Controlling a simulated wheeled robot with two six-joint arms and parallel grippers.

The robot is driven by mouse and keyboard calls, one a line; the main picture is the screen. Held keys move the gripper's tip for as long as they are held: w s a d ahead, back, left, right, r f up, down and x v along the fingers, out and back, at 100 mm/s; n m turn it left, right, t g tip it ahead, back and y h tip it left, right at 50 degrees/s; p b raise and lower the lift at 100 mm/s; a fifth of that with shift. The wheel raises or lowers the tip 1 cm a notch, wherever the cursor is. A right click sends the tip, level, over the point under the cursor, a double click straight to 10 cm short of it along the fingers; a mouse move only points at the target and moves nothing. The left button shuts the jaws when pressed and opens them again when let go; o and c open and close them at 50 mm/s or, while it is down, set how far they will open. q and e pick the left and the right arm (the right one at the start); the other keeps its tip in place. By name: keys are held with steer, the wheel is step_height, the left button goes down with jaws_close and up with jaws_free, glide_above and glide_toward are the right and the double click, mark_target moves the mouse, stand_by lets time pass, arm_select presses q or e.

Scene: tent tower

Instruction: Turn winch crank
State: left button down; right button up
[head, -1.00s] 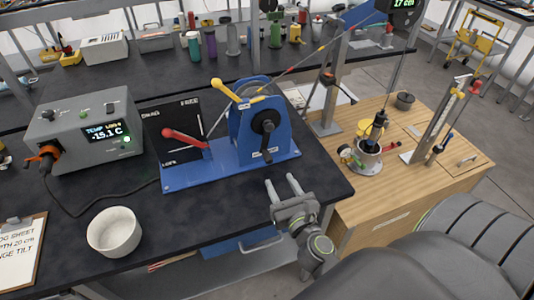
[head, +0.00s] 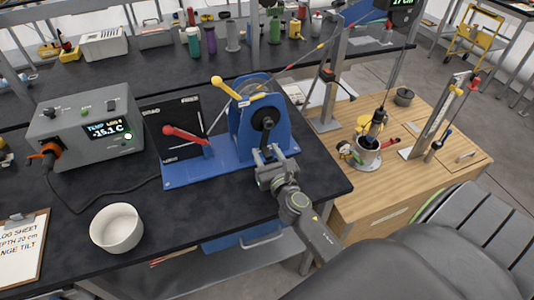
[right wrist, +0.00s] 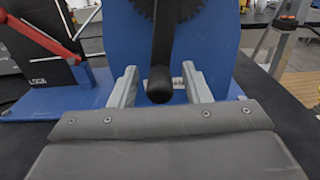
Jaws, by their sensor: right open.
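The blue winch (head: 250,130) stands on a blue base plate on the black bench. Its black crank (head: 267,125) is on the front face. In the right wrist view the crank arm hangs down and ends in a black knob (right wrist: 160,84). My right gripper (head: 268,155) is open at the lower front of the winch. In the right wrist view its two fingers (right wrist: 158,88) stand on either side of the knob, with gaps at both sides. In the head view the gripper hides the knob. My left gripper is not in view.
A red lever (head: 182,134) and a yellow lever (head: 228,90) stick out at the winch. A grey temperature box (head: 85,125) and a white bowl (head: 116,228) are to the left. A wooden table (head: 400,185) with a small pot and instruments stands to the right.

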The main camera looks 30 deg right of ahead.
jaws_close()
steer(key=a+m, duration=0.1)
steer(key=a+r+m, duration=0.1)
steer(key=m, duration=0.1)
steer(key=a+m, duration=0.1)
steer(key=shift+w+r+m+p, duration=0.25)
steer(key=shift+w+m+p, duration=0.1)
steer(key=shift+w+m, duration=0.05)
jaws_free()
steer(key=shift+a, duration=0.15)
steer(key=shift+f, duration=0.1)
